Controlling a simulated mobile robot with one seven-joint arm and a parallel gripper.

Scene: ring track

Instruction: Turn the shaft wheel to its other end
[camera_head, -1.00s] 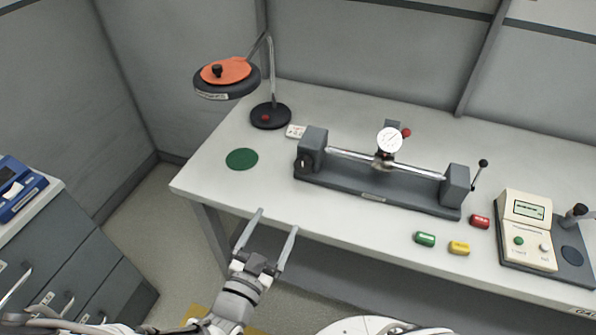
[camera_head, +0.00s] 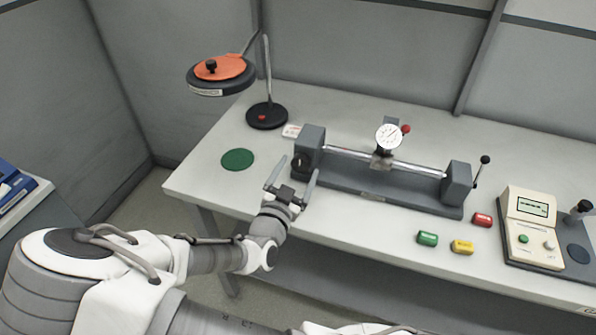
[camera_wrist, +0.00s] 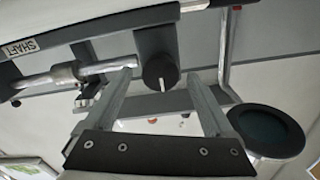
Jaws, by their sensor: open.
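The shaft fixture has a long grey base (camera_head: 375,195) with an end block on each side and a bright shaft (camera_head: 345,154) between them. A dark round knob, which looks like the shaft wheel, sits on the left block's front (camera_head: 301,163). In the wrist view the wheel (camera_wrist: 160,70) shows a pale pointer line and lies between my finger tips in the picture. My gripper (camera_head: 298,168) is open and empty in front of the left block; it also shows in the wrist view (camera_wrist: 161,78). Contact with the wheel cannot be told.
A dial gauge (camera_head: 389,136) stands on the fixture, and a black-knobbed lever (camera_head: 482,170) is at its right. A lamp (camera_head: 222,76) and green disc (camera_head: 237,159) are left. Green (camera_head: 427,239), yellow (camera_head: 462,247) and red (camera_head: 482,220) pieces lie near a cream meter (camera_head: 530,225).

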